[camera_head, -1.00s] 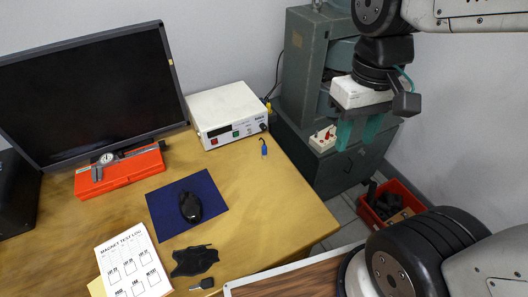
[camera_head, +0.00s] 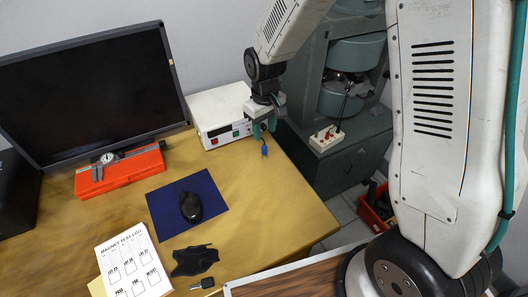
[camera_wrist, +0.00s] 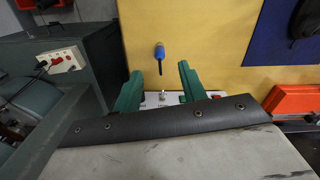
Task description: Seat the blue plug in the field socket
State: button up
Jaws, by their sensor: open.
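The blue plug (camera_head: 264,151) hangs or lies on a short dark cord near the right edge of the wooden table, in front of the white power supply (camera_head: 208,105). It shows in the wrist view (camera_wrist: 159,51) beyond my fingertips. My gripper (camera_head: 264,128) is open and empty, with green fingers just behind the plug in the head view. In the wrist view my gripper (camera_wrist: 160,75) has its fingers spread either side of the plug's line, not touching it. A white block with red sockets (camera_head: 326,138), likely the field socket, sits on the grey-green cabinet to the right.
The grey-green magnet frame (camera_head: 310,75) stands right of the table. A dark thin lead rises from the white block. A red bin (camera_head: 376,212) is on the floor. A blue mat (camera_head: 160,208) with a black mouse and an orange case (camera_head: 115,172) lie left.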

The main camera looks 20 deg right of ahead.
aim_at(264, 146)
notch_tip(264, 146, down, 8)
jog(key=shift+w+r, duration=0.15)
grip_shut()
dwell(0.3)
